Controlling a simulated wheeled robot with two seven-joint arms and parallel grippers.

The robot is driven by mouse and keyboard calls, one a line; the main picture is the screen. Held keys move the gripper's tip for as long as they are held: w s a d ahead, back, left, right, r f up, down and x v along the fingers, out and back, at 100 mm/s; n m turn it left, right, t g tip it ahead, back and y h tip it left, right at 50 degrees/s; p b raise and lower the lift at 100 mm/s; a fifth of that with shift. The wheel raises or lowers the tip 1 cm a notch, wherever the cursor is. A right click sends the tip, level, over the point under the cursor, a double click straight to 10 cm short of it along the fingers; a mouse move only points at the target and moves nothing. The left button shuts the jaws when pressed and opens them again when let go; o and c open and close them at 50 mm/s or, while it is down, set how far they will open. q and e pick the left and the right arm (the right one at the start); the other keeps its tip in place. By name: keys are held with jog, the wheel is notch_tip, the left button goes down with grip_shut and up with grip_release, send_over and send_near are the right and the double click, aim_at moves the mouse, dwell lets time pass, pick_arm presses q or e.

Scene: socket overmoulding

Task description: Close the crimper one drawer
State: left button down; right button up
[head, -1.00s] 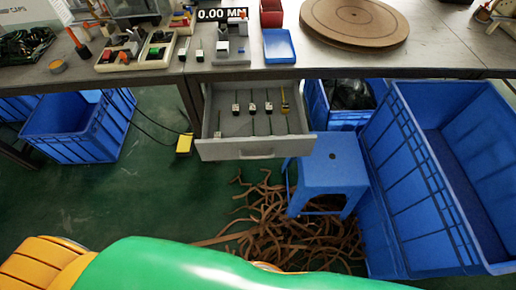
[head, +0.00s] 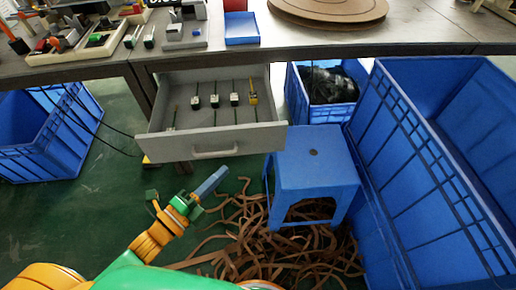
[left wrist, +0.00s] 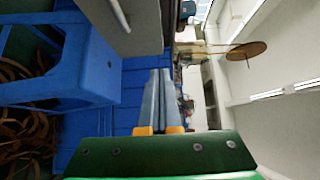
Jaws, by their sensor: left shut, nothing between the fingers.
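The grey drawer (head: 158,148) under the workbench is pulled open in the head view. Several cable-like parts lie inside it, and its front has a pale handle (head: 216,152). My left gripper (head: 218,176) is in front of and below the drawer front, near the handle but seemingly apart from it. Its blue-grey fingers are shut and empty; they also show in the left wrist view (left wrist: 162,76). In that view the grey drawer front (left wrist: 130,28) with its handle is at the top, left of the fingertips. My right gripper is not in view.
A blue stool (head: 312,165) stands right of the drawer, over tangled brown strips (head: 280,250). A large blue crate (head: 405,170) fills the right side. Another blue crate (head: 45,140) stands at left. The workbench edge (head: 330,53) runs above the drawer. Green floor is clear at left.

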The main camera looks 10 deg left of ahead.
pick_arm(q)
send_near(252, 128)
jog(key=w+d, duration=0.1)
jog(key=d, duration=0.3)
jog(key=shift+w+a+b, duration=0.3)
jog(key=shift+w+b, duration=0.05)
jog(key=shift+w, duration=0.65)
jog(key=shift+w+a+b, duration=0.25)
jog(key=shift+w+b, duration=0.05)
jog(key=shift+w, duration=0.7)
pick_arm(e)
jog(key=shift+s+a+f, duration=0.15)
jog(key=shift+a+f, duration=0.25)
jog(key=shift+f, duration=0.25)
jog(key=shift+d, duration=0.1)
